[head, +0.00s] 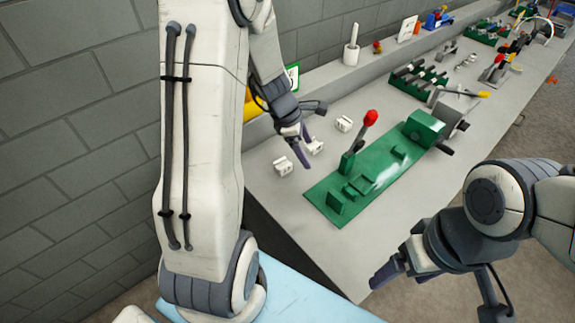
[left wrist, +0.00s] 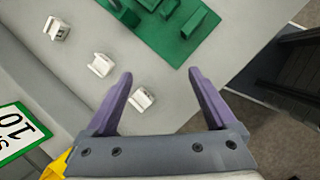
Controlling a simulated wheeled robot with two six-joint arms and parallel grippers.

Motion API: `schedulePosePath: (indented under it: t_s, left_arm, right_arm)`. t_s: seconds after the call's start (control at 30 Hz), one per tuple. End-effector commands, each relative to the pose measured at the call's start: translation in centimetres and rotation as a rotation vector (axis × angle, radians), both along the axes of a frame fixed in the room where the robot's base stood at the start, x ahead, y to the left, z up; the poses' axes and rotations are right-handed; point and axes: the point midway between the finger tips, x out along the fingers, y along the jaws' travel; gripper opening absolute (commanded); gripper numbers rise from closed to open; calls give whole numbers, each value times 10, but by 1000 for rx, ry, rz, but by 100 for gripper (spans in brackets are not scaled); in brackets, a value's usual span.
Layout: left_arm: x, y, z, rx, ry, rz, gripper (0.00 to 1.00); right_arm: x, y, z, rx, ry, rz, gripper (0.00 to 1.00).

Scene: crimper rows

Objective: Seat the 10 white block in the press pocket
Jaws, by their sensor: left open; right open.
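Three white blocks stand in a row on the grey bench: a far one (head: 344,124), a middle one (head: 315,147) and a near one (head: 283,166). They also show in the left wrist view as far (left wrist: 57,29), middle (left wrist: 100,65) and near (left wrist: 141,98); no number is readable on them. My left gripper (head: 304,151) is open and empty above the row, with the near block beside one finger in the left wrist view (left wrist: 160,73). The green press (head: 365,173) has a red-knobbed lever and raised green blocks; its pocket is not clear. My right gripper (head: 435,288) is open, away from the blocks.
A green-edged sign (left wrist: 14,132) reading "10" stands at the wall side. Further along the bench are a green rack (head: 418,80), a white post (head: 352,45) and other tools. The bench's front edge (head: 345,285) lies close to the press.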

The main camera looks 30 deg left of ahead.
Motion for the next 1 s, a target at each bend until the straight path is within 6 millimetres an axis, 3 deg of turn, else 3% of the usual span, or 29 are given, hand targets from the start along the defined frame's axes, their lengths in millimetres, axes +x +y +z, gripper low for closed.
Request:
schedulePosePath:
  t_s: [0.03,0.1,0.2,0.3,0.53,0.83,1.0]
  left_arm:
    - [3,35,-20,-30,23,179,90]
    - [4,71,-37,-66,43,386,90]
    - [1,106,-53,-103,59,588,90]
    - [-1,124,-64,-123,69,691,90]
    - [10,123,-98,-128,73,717,90]
    - [22,115,-119,-128,71,713,90]
    - [37,106,-140,-127,72,711,90]
  right_arm:
    - [0,0,-7,0,0,0,84]
    - [0,0,-10,0,0,0,84]
    - [0,0,-12,0,0,0,84]
    - [0,0,-14,0,0,0,84]
    - [0,0,-23,0,0,0,84]
    - [0,0,-25,0,0,0,84]
    - [0,0,-27,0,0,0,84]
